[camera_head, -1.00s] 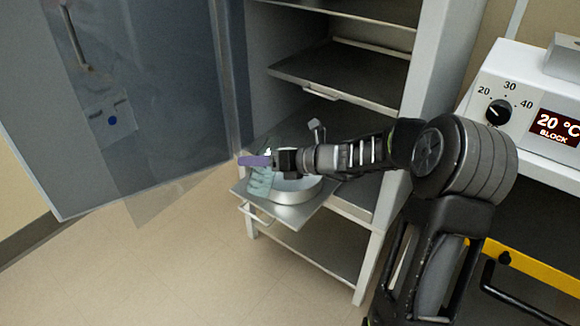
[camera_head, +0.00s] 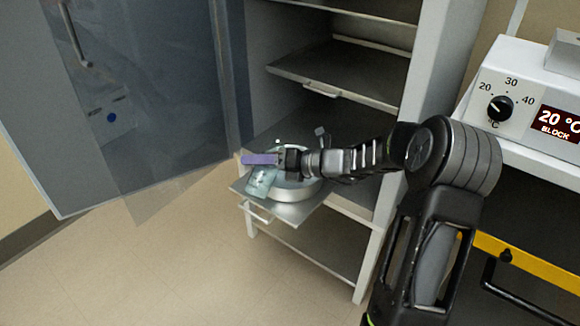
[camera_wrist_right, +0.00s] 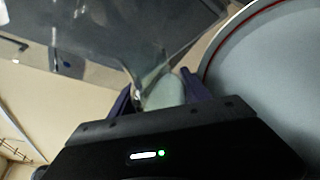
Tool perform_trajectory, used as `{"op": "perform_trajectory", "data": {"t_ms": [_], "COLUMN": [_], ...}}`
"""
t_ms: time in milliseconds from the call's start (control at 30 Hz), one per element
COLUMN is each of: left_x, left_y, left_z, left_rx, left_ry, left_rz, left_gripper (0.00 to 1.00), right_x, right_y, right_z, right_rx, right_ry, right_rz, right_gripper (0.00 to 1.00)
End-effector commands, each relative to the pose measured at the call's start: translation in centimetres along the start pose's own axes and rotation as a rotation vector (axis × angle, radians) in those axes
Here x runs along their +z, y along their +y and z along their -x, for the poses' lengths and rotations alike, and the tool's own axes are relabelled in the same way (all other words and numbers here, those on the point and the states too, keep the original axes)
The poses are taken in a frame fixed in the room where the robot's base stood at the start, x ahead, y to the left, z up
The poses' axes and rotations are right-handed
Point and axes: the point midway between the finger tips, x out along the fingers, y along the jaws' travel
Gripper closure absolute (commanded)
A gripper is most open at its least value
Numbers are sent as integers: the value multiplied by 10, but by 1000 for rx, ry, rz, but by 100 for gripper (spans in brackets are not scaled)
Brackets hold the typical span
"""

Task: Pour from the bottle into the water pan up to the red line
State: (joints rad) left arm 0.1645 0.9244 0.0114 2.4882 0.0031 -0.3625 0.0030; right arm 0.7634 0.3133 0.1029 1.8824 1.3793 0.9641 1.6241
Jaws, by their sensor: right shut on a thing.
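My right gripper (camera_head: 262,159), with purple fingers, is shut on a pale, see-through bottle (camera_head: 259,184) at the left side of the water pan. The bottle looks tilted; its mouth is hard to make out. In the right wrist view the bottle (camera_wrist_right: 162,92) sits between the fingers. The water pan (camera_head: 292,194) is a round metal dish on the pulled-out shelf, partly hidden by my gripper and wrist. In the right wrist view the pan (camera_wrist_right: 270,75) fills the right side, with the red line (camera_wrist_right: 228,31) along its inner wall. I cannot make out a water level. My left gripper is not in view.
The pulled-out shelf (camera_head: 300,214) has a front handle and belongs to an open cabinet with more shelves (camera_head: 345,72) above. A see-through door (camera_head: 150,90) stands open at the left. A white device (camera_head: 520,100) reading 20 °C is at the right. Floor in front is clear.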

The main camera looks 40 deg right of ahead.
Motion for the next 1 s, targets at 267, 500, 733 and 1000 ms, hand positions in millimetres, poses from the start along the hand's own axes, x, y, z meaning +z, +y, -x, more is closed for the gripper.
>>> {"op": "perform_trajectory", "data": {"t_ms": [267,500,733,1000], "left_x": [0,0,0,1], "left_y": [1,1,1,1], "left_z": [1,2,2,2], "left_rx": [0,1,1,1], "left_ry": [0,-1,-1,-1], "left_rz": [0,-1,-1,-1], "left_gripper": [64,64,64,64], "right_x": [2,2,2,3], "right_y": [4,5,7,8], "right_z": [0,0,0,1], "right_rx": [14,24,33,45], "right_ry": [-1,-1,-1,-1], "right_rz": [-27,-52,-76,-103], "right_gripper": [100,100,100,100]}}
